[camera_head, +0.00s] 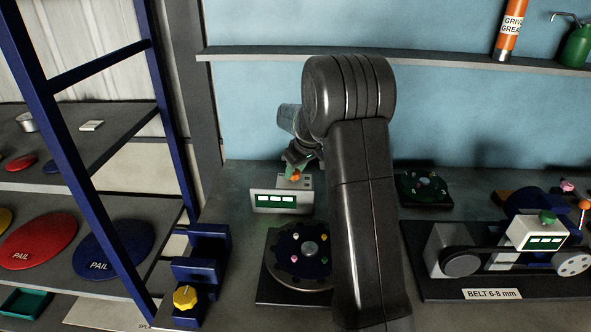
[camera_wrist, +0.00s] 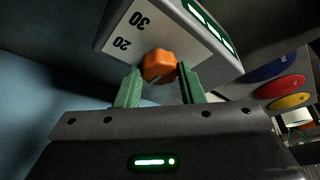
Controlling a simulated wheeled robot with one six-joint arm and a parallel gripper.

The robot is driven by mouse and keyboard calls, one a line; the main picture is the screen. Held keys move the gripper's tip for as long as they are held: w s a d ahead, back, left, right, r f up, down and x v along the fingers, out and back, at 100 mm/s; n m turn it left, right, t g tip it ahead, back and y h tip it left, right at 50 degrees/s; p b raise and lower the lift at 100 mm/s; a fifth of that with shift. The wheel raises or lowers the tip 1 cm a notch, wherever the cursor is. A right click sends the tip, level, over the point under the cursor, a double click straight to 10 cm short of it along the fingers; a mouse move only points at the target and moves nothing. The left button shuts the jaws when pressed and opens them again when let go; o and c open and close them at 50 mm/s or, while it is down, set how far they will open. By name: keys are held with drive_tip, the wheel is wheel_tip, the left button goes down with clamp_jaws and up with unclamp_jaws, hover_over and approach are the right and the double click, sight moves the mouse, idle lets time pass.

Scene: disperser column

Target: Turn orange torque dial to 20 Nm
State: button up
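The orange torque dial (camera_wrist: 159,66) sits on the pale face of a box (camera_wrist: 200,45) with green-lit displays. The printed numbers 20 and 30 show beside it in the wrist view, upside down. The dial's pale pointer mark is partly visible, and its exact reading cannot be told. My gripper (camera_wrist: 159,72) has its green fingers on either side of the dial, with small gaps to it; it looks open. In the head view the dial (camera_head: 296,176) is small on top of the box (camera_head: 285,199), with my gripper (camera_head: 294,170) right over it.
A round dark turntable (camera_head: 282,270) with small coloured pegs stands in front of the box. A yellow knob (camera_head: 185,297) on a blue stand is at left. A belt unit (camera_head: 500,255) is at right. My arm hides the bench's middle.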

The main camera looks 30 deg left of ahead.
drive_tip(key=shift+m, duration=0.3)
drive_tip(key=shift+s+f+m+t+b, duration=0.1)
drive_tip(key=shift+m+t+b, duration=0.6)
drive_tip(key=shift+m, duration=0.5)
drive_tip(key=m+t+h+b, duration=0.1)
drive_tip(key=m+b, duration=0.1)
drive_tip(key=m, duration=0.1)
drive_tip(key=shift+a+m, duration=0.15)
drive_tip(key=shift+m, duration=0.25)
drive_tip(key=m+h+b, duration=0.1)
drive_tip(key=m, duration=0.1)
drive_tip(key=m+h+b, duration=0.1)
drive_tip(key=m, duration=0.1)
drive_tip(key=shift+s+a+m+t, duration=0.1)
drive_tip(key=shift+m+t, duration=0.3)
drive_tip(key=o, duration=1)
